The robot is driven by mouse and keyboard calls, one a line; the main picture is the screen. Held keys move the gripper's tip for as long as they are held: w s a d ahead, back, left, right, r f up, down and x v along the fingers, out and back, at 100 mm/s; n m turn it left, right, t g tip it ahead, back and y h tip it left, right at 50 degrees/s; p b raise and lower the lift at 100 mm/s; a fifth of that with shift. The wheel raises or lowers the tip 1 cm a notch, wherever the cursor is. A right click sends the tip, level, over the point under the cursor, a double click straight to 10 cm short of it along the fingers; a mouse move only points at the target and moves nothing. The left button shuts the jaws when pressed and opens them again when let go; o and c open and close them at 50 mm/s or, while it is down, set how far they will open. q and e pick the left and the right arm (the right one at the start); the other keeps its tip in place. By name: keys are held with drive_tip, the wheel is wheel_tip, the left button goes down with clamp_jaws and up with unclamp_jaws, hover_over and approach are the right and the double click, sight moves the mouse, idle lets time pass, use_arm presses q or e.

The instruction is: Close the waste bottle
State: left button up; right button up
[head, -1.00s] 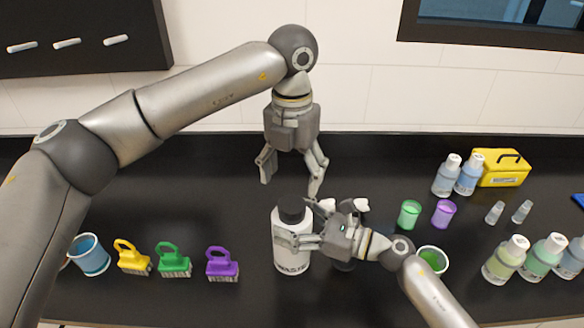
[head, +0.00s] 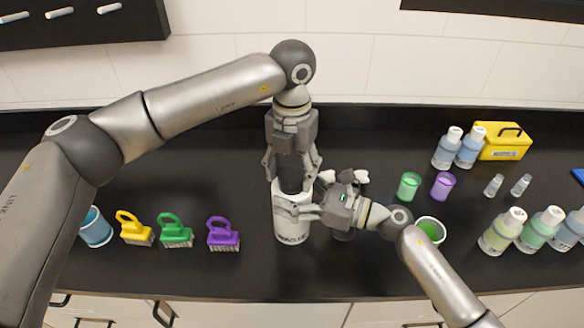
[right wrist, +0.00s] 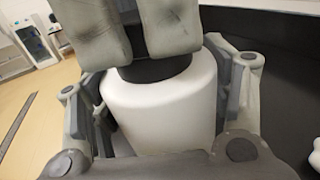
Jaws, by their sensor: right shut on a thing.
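The white waste bottle (head: 292,228) stands upright on the black bench in the middle of the head view. Its black cap (right wrist: 155,70) sits at the mouth; I cannot tell if it is tight. My right gripper (head: 302,204) comes from the right and is shut on the bottle body, with a finger on each side in the right wrist view (right wrist: 168,100). My left gripper (head: 291,178) points straight down over the bottle top. Its fingers are apart, one on each side of the cap, and partly hide it. Whether they touch it is unclear.
Yellow (head: 134,229), green (head: 175,231) and purple (head: 223,234) brushes and a blue cup (head: 96,228) stand left. Green (head: 409,186) and purple (head: 443,186) cups, several bottles and a yellow box (head: 502,142) stand right. Bench between brushes and bottle is clear.

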use_arm(q)
drive_tip(key=c, duration=0.6)
drive_tip(key=m, duration=1.1)
drive_tip(key=o, duration=1.1)
drive_tip(key=shift+r, duration=2.25)
drive_tip(key=shift+c, duration=0.2)
